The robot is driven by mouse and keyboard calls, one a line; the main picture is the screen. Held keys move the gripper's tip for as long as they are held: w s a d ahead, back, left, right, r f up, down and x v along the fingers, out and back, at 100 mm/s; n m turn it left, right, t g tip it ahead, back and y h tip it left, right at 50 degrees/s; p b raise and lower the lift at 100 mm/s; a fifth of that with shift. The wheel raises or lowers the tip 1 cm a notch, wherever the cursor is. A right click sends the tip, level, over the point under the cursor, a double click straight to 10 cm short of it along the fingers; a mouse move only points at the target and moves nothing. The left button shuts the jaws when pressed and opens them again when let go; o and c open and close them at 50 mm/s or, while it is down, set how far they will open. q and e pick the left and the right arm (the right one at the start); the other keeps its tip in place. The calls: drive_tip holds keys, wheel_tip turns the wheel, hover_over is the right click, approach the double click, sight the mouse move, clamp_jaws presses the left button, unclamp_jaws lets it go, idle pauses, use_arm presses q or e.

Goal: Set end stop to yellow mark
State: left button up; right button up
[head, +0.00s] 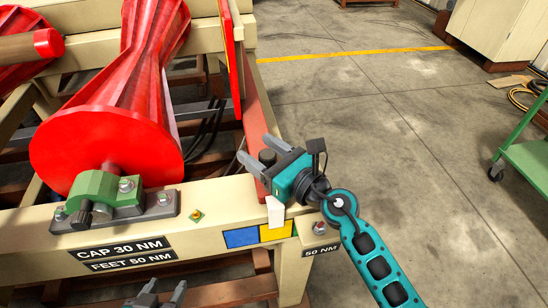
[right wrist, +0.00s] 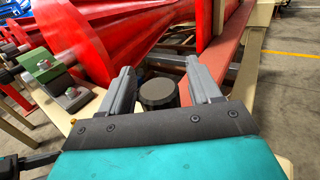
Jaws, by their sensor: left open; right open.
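A black round knob (head: 267,157) stands by the red end-stop bar (head: 256,130) at the beam's right end. My right gripper (head: 258,151) is open, with a finger on either side of the knob. In the right wrist view the knob (right wrist: 159,93) sits between the two fingers, with gaps visible. A white pointer (head: 275,211) hangs below the gripper over the upper edge of the yellow mark (head: 277,232). The blue mark (head: 241,238) is just left of the yellow one. My left gripper (head: 163,294) is open and empty at the bottom edge, partly cut off.
A red ribbed roller (head: 110,145) with a green bearing block (head: 105,190) lies left of the knob. Labels for cap and feet torque (head: 123,248) are on the beam. A green cart (head: 525,160) stands far right; the floor between is clear.

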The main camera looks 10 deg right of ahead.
drive_tip(key=b+v, duration=0.1)
drive_tip(key=v, duration=1)
drive_tip(key=shift+f+b, duration=0.15)
drive_tip(key=shift+b, duration=0.25)
drive_tip(key=shift+v, duration=0.75)
drive_tip(key=shift+s, duration=0.1)
drive_tip(key=shift+r, duration=0.2)
